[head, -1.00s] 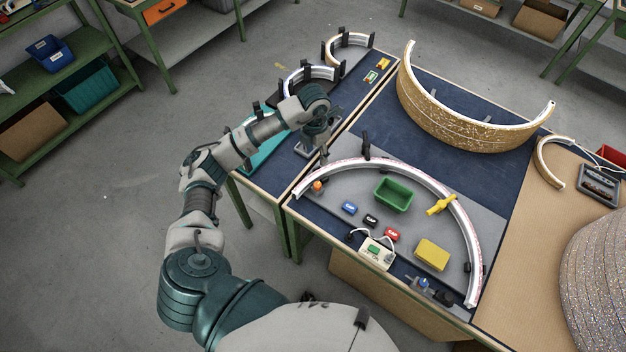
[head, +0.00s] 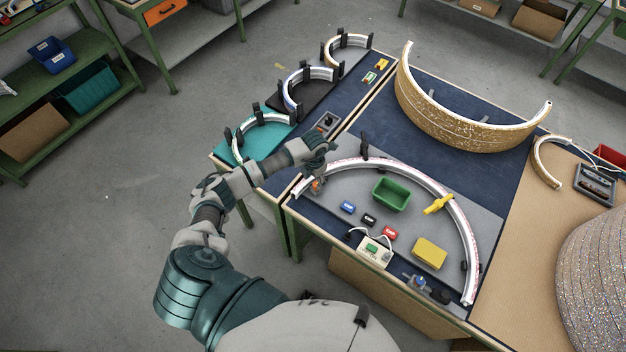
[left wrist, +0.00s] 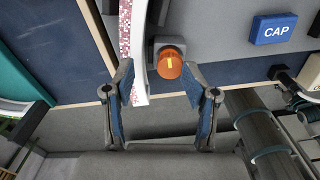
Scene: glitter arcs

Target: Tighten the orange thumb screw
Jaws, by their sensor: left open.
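The orange thumb screw (left wrist: 170,63) sits in a small grey block beside the end of the white curved strip (left wrist: 138,50). In the left wrist view it lies just beyond and between the open fingers of my left gripper (left wrist: 165,95), nearer the right finger, with no contact visible. In the head view my left gripper (head: 318,180) is over the left end of the arc (head: 400,171) and mostly hides the screw. My right gripper is not in view.
A green bin (head: 391,194), blue cap (head: 347,207), black cap (head: 369,219), red cap (head: 390,233) and yellow block (head: 430,253) lie inside the arc. A yellow clamp (head: 438,204) and black post (head: 364,145) stand by the strip. The table's edge is close to the screw.

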